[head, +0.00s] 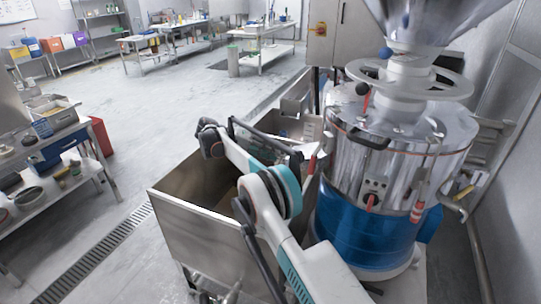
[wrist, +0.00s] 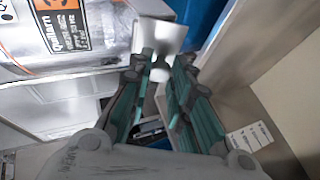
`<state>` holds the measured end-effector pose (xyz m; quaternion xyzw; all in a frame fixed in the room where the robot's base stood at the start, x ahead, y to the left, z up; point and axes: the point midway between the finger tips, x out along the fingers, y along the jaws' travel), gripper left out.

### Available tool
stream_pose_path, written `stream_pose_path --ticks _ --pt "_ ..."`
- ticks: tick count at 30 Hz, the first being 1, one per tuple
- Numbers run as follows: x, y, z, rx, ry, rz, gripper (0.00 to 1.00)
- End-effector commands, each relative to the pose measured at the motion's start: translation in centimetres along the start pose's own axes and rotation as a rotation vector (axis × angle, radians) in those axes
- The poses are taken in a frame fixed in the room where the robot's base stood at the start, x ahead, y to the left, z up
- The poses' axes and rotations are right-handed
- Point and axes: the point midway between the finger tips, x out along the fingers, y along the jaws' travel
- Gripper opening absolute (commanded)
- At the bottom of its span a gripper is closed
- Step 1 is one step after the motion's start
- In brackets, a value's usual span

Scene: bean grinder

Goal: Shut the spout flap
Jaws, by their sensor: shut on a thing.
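The grinder (head: 390,165) stands at right in the head view, with a shiny steel drum over a blue base. In the wrist view a pale metal plate, which looks like the spout flap (wrist: 160,36), lies at my fingertips. My gripper (wrist: 163,66) has its two teal-padded fingers on either side of the plate's near end and is closed on it. The flap's hinge and how far it stands open cannot be told. In the head view my arm bends over the bin toward the grinder's left side, and its links largely hide the gripper and the spout.
A steel bin (head: 205,232) stands left of the grinder, under my arm. A labelled silver body (wrist: 65,35) is close to my fingers at upper left in the wrist view. A workbench (head: 50,150) is at far left. The floor between is open.

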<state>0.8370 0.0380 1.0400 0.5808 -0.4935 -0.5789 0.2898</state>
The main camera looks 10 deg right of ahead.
Motion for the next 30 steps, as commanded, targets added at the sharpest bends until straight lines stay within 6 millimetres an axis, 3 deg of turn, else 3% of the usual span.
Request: stream_pose_path --ticks 18,19,21,30 --pt "0.35 -0.07 -0.15 -0.015 0.005 0.038 0.0" --pt "0.36 -0.07 -0.16 -0.015 0.005 0.038 0.23" --pt "0.35 -0.07 -0.15 -0.015 0.005 0.037 0.39" --pt "0.24 -0.11 -0.06 -0.015 0.004 0.037 0.41"
